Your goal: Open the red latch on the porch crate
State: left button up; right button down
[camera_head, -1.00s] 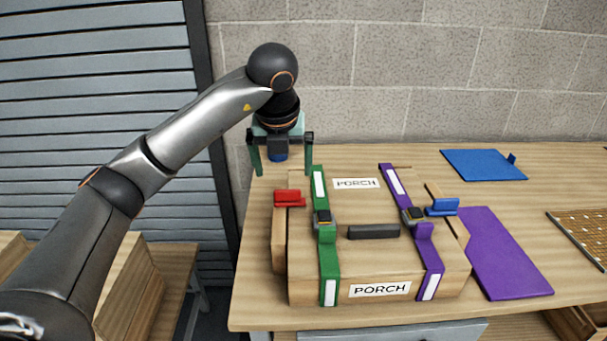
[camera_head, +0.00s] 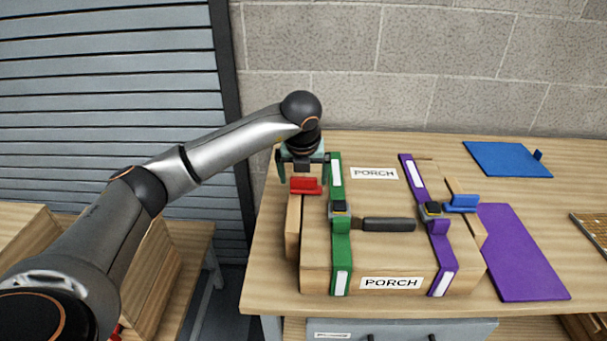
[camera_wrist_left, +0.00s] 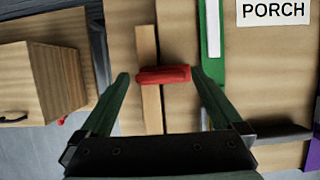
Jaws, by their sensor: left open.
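The porch crate (camera_head: 315,250) is a wooden box with PORCH labels, standing on the table. The red latch (camera_head: 305,186) sits on its upper left edge, and it also shows in the left wrist view (camera_wrist_left: 163,75). My left gripper (camera_head: 303,180) is open above the latch. In the left wrist view its green fingers (camera_wrist_left: 160,80) stand on either side of the latch, apart from it. A blue latch (camera_head: 461,202) is on the crate's right side. Green (camera_head: 341,252) and purple (camera_head: 440,262) straps cross the lid. My right gripper is not in view.
A dark handle (camera_head: 389,225) lies on the crate between the straps. A purple panel (camera_head: 520,255) and a blue panel (camera_head: 505,159) lie flat on the table (camera_head: 400,309) to the right. A brick wall stands behind. Wooden boxes stand at the lower left.

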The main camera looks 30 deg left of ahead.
pick_arm(q)
jog(key=shift+w+f, duration=0.1)
jog(key=shift+f, duration=0.15)
jog(key=c, duration=1.2)
jog(key=shift+c, duration=0.2)
